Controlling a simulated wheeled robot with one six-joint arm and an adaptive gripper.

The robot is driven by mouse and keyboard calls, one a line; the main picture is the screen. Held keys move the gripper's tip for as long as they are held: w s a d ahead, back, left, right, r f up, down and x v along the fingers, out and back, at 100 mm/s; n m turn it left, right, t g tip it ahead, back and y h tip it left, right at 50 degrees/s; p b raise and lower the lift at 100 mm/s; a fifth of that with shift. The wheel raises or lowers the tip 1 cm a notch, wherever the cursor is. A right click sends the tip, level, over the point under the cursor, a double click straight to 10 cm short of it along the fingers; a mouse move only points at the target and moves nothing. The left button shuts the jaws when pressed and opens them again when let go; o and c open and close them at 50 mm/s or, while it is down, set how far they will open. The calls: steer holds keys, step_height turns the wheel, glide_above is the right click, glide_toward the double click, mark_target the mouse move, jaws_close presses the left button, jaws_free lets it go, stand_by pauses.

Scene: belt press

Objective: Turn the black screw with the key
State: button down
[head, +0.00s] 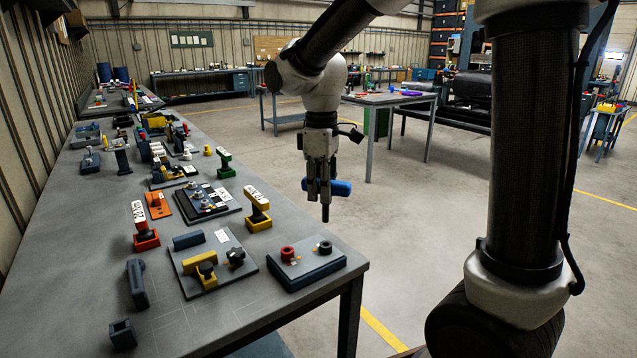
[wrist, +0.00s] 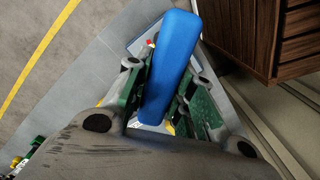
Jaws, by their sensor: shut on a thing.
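The key has a blue bar handle (head: 342,188) and a dark shaft (head: 325,212) that points down. My gripper (head: 318,188) is shut on the handle and holds the key in the air. In the wrist view the blue handle (wrist: 168,70) lies between the fingers and hides much of what is below. The black screw (head: 325,247) stands on a dark block with a grey top (head: 310,270) at the table's near right corner. In the head picture the shaft's lower end appears above the black screw, apart from it. Their alignment in depth cannot be told.
A red screw (head: 287,253) stands left of the black one on the same block. A grey plate (head: 192,258) with a yellow clamp and black knob lies to its left. Open floor lies right of the table.

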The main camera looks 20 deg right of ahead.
glide_toward(323, 242)
stand_by(0.4)
steer(key=shift+s+f, duration=0.15)
steer(key=shift+f, duration=1.15)
stand_by(1.9)
steer(key=shift+m, duration=2.1)
steer(key=shift+r, duration=3.25)
